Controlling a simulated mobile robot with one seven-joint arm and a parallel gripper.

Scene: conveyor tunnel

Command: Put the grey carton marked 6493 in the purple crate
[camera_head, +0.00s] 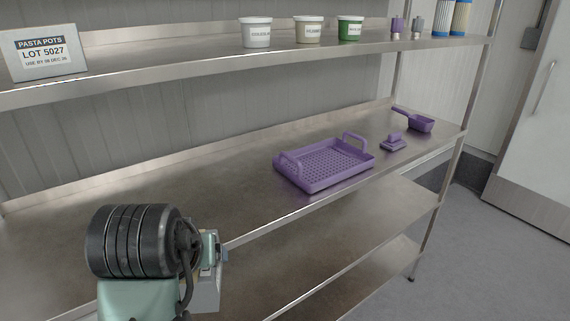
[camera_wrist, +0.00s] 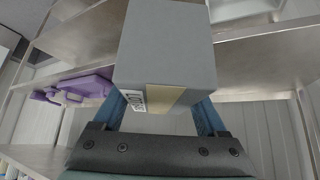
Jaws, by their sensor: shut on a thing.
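A grey carton (camera_wrist: 165,45) fills the middle of the wrist view, with a tan tape strip and a white label whose number I cannot read surely. My gripper (camera_wrist: 160,112) is shut on it, a blue finger on each side. In the head view a small part of the carton (camera_head: 207,292) shows beside my wrist at the lower left, in front of the shelf; the rest is hidden by my arm. The purple crate (camera_head: 284,180), low and perforated with two raised handles, sits on the middle shelf to the right. It looks empty.
On the middle shelf (camera_head: 150,205), a purple scrubbing brush (camera_head: 393,142) and a purple scoop (camera_head: 420,122) lie right of the crate. The upper shelf (camera_head: 180,62) overhangs, bearing several tubs and a lot sign (camera_head: 43,52). The shelf left of the crate is clear.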

